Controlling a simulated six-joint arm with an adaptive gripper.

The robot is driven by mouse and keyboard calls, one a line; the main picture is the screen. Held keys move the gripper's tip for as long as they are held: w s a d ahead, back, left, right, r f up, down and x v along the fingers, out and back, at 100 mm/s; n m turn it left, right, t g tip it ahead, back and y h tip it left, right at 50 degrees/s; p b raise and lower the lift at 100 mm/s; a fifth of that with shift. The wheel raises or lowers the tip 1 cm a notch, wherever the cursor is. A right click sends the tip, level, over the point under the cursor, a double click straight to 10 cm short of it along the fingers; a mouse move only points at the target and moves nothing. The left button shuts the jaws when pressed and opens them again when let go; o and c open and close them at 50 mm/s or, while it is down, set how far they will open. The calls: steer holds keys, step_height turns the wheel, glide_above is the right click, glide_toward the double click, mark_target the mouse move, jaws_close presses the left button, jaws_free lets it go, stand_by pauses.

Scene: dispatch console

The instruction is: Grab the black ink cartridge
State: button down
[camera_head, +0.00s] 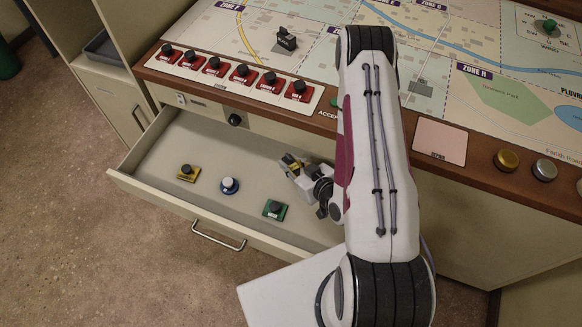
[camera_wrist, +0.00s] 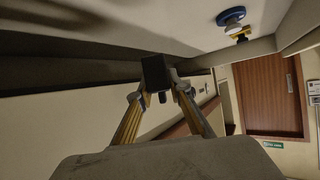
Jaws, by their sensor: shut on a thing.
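The black ink cartridge (camera_wrist: 154,72) shows in the wrist view as a dark block between the two yellow-sided fingers of my gripper (camera_wrist: 160,91). My gripper is shut on it. In the head view my gripper (camera_head: 290,163) is inside the open drawer (camera_head: 165,213), near its right part and partly hidden by my arm. I cannot clearly make out the cartridge there. In the wrist view it appears close to the drawer surface; I cannot tell whether it touches.
Red buttons (camera_head: 241,75) line the console above. A small black object (camera_head: 286,39) stands on the map.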

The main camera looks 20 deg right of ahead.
steer(key=shift+r, duration=0.45)
